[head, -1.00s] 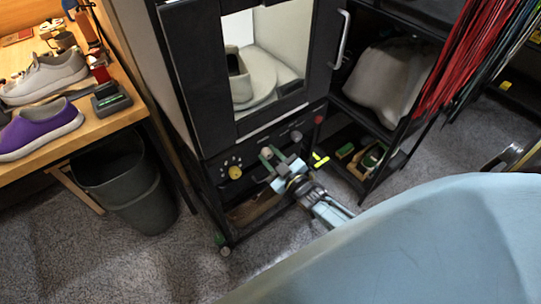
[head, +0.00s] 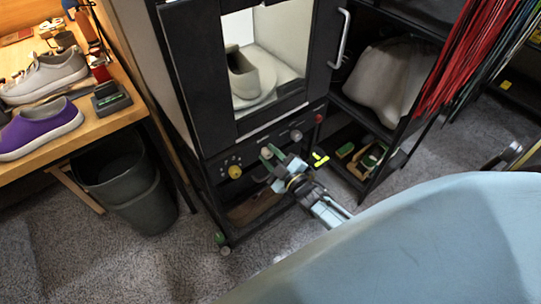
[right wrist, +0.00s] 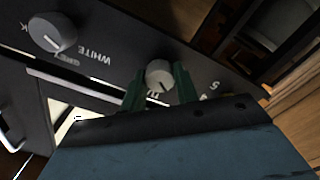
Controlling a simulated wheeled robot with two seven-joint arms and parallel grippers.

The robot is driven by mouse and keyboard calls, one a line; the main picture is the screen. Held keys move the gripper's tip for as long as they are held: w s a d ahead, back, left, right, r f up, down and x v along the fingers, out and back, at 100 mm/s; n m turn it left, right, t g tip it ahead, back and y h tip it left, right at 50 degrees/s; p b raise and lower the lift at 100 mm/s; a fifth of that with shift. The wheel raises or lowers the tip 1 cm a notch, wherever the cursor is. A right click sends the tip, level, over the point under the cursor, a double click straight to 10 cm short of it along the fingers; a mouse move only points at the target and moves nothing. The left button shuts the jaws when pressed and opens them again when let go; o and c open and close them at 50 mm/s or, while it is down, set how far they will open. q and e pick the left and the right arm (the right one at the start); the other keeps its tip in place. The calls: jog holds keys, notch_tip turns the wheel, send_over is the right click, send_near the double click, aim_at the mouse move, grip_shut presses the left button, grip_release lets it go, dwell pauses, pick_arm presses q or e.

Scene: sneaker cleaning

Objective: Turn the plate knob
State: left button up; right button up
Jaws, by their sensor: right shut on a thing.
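The cabinet (head: 192,75) has a front panel with a row of knobs. My right gripper (head: 268,154) is at this panel. In the right wrist view its green fingers (right wrist: 159,88) stand on both sides of a round grey knob (right wrist: 158,72) with a pointer line and are shut on it. I take this to be the plate knob; its label is partly hidden by the fingers. My left gripper is not in view.
Another knob (right wrist: 52,33) in the wrist view has WHITE and GREY labels. A bench (head: 92,128) with shoes and a dark bin (head: 130,185) stand left. A black rack stands right.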

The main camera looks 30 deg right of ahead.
aim_at(270, 156)
jog(key=o, duration=1)
jog(key=shift+s, duration=0.1)
jog(key=shift+s, duration=0.25)
jog(key=s+p, duration=0.1)
jog(key=s, duration=0.1)
jog(key=shift+s+d, duration=0.1)
jog(key=shift+s, duration=0.25)
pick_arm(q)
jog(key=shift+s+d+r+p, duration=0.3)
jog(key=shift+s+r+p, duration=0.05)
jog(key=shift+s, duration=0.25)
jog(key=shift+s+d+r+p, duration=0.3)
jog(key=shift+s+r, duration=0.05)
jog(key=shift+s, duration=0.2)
pick_arm(e)
jog(key=s, duration=1)
jog(key=shift+d, duration=0.4)
